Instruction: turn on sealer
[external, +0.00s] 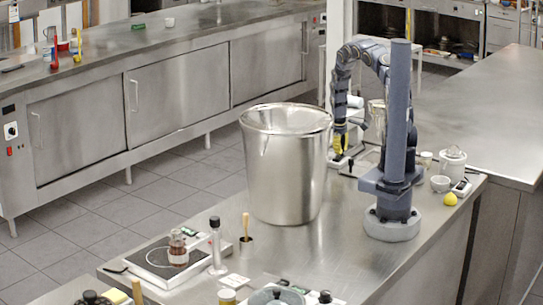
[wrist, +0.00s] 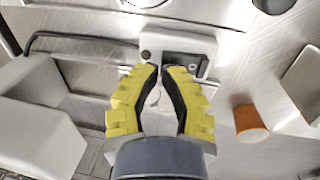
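A white device that looks like the sealer (external: 338,161) sits on the steel counter behind the big pot, partly hidden by my arm. In the wrist view, a white housing (wrist: 205,42) has a dark panel with a round black knob and a small light-rimmed control. My gripper (wrist: 164,72) has yellow fingers with black inner pads. Its tips are a little apart with nothing held between them, just in front of the panel. I cannot tell whether they touch it. In the external view, my gripper (external: 340,143) points down right above the device.
A large steel pot (external: 285,175) stands left of my arm. A black bar (wrist: 75,38) runs left of the panel. A white lidded jar (external: 452,162) and a lemon (external: 450,199) are right of my base.

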